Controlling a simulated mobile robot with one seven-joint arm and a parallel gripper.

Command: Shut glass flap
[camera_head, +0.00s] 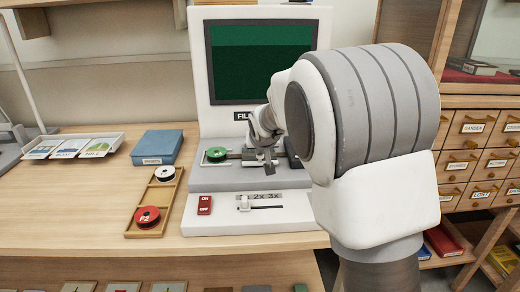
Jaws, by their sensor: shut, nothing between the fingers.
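A film reader (205,128) stands on the wooden desk with a dark green screen (250,60). Its stage lies below the "FIL" label, with a green reel (217,155) at the stage's left side. My gripper (266,165) is shut and empty, over the middle of the stage in front of the screen. The glass flap cannot be made out clearly; my gripper and arm cover the stage's middle and right. I cannot tell whether the gripper touches the flap or how far the flap is tilted.
A red on/off switch (204,205) and a slider (244,204) are on the reader's front. Left of it are a wooden tray (152,199) with reels, a blue box (157,147) and a card tray (75,138). A drawer cabinet (478,148) stands right. The desk's front left is clear.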

